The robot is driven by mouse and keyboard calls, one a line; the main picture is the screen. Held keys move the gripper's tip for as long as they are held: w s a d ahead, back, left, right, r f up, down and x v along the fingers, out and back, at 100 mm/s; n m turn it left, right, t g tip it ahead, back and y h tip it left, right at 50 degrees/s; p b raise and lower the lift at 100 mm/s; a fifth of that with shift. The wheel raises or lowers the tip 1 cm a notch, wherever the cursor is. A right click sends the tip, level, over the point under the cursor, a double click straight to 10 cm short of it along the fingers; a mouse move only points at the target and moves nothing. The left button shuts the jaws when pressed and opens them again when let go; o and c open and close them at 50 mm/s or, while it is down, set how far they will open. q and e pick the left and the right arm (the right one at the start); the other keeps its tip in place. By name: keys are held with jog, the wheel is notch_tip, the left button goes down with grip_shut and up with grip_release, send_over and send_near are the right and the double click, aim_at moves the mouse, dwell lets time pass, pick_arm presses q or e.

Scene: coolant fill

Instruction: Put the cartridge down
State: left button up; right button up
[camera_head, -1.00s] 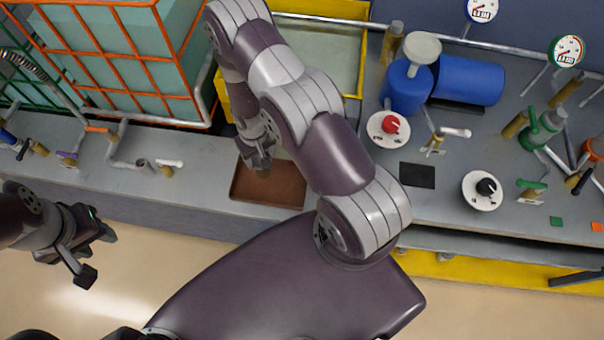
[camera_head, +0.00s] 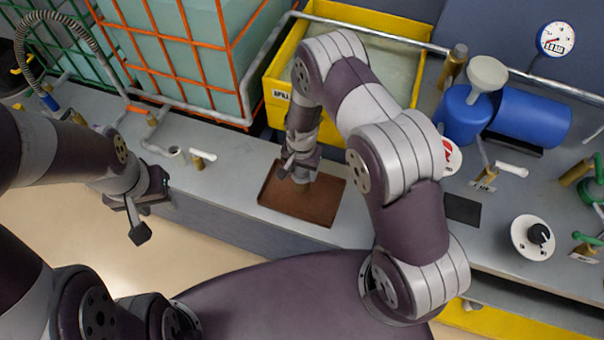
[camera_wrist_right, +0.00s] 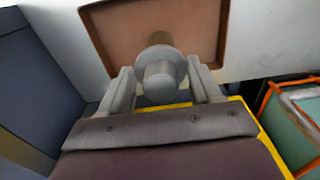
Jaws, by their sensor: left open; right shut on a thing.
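The cartridge (camera_wrist_right: 160,75) is a grey, round, flanged piece in the right wrist view. My right gripper (camera_wrist_right: 160,88) is shut on it, with one finger on each side. In the head view my right gripper (camera_head: 298,168) points down over the shallow brown tray (camera_head: 318,207), and hides the cartridge there. The tray also shows behind the cartridge in the right wrist view (camera_wrist_right: 108,30). I cannot tell whether the cartridge touches the tray floor. My left gripper (camera_head: 148,210) is open and empty, left of the tray, over the bench's front edge.
A yellow bin (camera_head: 275,95) with pale liquid stands behind the tray. An orange-caged tank (camera_head: 190,50) is at the back left. A blue pump (camera_head: 530,117), a small valve (camera_head: 203,158) and a black-knob dial (camera_head: 533,238) stand on the grey bench (camera_head: 235,185).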

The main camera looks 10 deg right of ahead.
jog(key=shift+f, duration=1.85)
jog(key=o, duration=0.9)
jog(key=shift+d, duration=0.1)
jog(key=shift+c, duration=0.2)
notch_tip(320, 180, up, 12)
jog(key=shift+f, duration=0.25)
jog(key=s+d+r+n, duration=0.3)
jog(key=s+r, duration=0.4)
jog(key=r, duration=0.1)
jog(key=s+d+r+n+t, duration=0.1)
jog(key=s+d+r+n, duration=0.2)
jog(key=s+r, duration=0.4)
notch_tip(320, 180, up, 2)
jog(key=shift+r+n, duration=0.1)
jog(key=shift+n, duration=0.4)
